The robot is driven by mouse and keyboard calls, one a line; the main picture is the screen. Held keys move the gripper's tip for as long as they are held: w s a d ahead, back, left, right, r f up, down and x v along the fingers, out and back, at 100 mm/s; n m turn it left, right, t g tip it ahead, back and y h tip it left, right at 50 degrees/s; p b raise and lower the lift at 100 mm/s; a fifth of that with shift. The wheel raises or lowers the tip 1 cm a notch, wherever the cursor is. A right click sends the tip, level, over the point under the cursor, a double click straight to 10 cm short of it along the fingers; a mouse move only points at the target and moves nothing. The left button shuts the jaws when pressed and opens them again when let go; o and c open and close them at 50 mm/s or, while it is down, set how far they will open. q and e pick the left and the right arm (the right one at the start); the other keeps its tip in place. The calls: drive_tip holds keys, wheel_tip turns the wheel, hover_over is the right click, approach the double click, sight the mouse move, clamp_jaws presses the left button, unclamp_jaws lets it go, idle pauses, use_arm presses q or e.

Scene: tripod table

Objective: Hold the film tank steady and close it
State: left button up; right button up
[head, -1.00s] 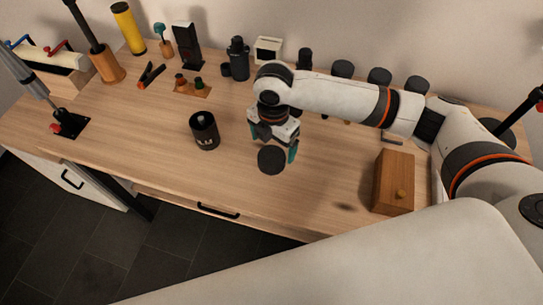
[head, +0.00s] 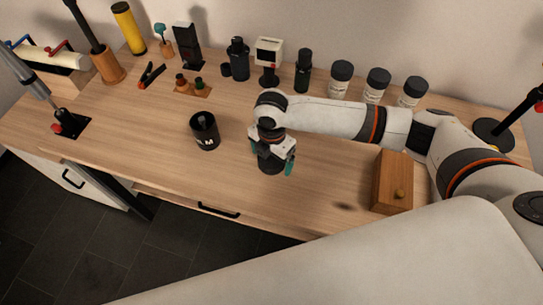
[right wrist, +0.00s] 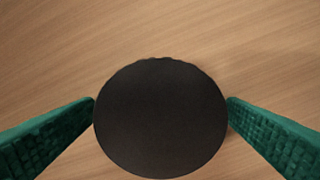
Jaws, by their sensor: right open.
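The film tank (head: 205,131), a black cylinder with white lettering, stands upright on the table left of my right gripper. A round, flat-topped black piece, apparently the tank's lid (head: 271,167), sits on the table apart from the tank, below my right gripper (head: 273,160). In the right wrist view the lid (right wrist: 161,120) lies between the two green fingers of that gripper (right wrist: 161,105), one on each side. The gripper is open; whether the fingers touch the lid's sides is unclear. My left gripper is not in view.
A wooden box (head: 393,182) with a knob stands at the right front. Several dark-lidded bottles (head: 376,85), a small white timer (head: 269,58) and a black bottle (head: 237,60) line the back. Orange-handled tongs (head: 150,75) lie at back left. The table around the tank is clear.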

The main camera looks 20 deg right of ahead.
drive_tip(key=c, duration=1)
wheel_tip(320, 180, up, 10)
drive_tip(key=shift+r, duration=0.1)
drive_tip(key=shift+c, duration=0.2)
